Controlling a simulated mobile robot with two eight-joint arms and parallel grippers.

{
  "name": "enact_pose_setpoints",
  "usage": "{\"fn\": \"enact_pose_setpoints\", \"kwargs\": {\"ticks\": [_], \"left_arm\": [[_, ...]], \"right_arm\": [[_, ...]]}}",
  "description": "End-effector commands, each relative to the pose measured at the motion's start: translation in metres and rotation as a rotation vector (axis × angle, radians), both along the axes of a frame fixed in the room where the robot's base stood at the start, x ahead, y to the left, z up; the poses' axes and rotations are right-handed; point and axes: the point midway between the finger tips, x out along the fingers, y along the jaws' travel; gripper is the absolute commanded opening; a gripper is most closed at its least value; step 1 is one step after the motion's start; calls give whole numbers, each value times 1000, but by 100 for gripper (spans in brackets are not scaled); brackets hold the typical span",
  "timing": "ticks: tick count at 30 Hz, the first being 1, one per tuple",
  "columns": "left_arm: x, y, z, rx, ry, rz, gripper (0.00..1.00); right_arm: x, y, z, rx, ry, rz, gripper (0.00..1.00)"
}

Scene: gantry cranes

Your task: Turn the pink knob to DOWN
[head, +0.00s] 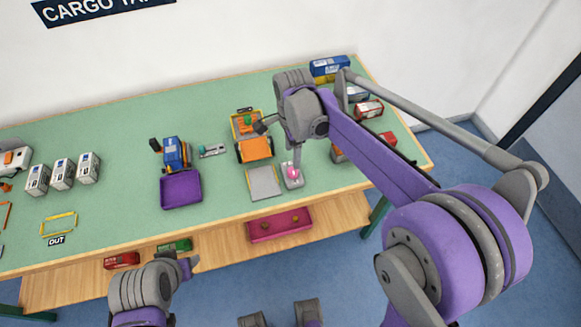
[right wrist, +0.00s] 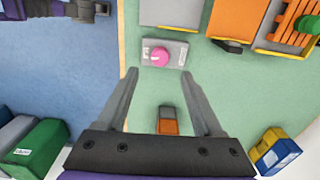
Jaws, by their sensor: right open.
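The pink knob (head: 293,173) sits on a small light grey plate (head: 296,183) on the green tabletop. In the right wrist view the knob (right wrist: 159,57) lies between and just beyond my fingertips. Its plate (right wrist: 180,48) has small labels at both ends, too small to read surely, and a pale mark shows on the knob. My right gripper (right wrist: 160,74) is open and empty, with a finger on each side of the knob's line; I cannot tell its height above it. Part of my left arm shows at the bottom left of the head view; its jaws are not clear.
A grey pad (head: 263,183) and an orange cart (head: 255,148) stand left of the knob. A purple tray (head: 181,190) is further left. Boxes (head: 368,110) stand at the right back. A magenta tray (head: 280,225) lies on the lower shelf. Green tabletop surrounds the knob plate.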

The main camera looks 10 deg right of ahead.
Motion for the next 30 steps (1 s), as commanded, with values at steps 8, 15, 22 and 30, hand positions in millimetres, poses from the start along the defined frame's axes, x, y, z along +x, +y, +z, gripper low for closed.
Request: {"fn": "enact_pose_setpoints", "kwargs": {"ticks": [8, 15, 22, 30], "left_arm": [[-1, 0, -6, 0, 2, 0, 50], [-1, 0, -7, 0, 3, 0, 50], [-1, 0, -7, 0, 3, 0, 50], [-1, 0, -7, 0, 3, 0, 50]], "right_arm": [[0, 0, -54, 0, -1, 1, 68], [0, 0, -78, 0, -1, 1, 68], [0, 0, -82, 0, -1, 2, 68], [0, 0, -81, 0, -1, 2, 37]]}}
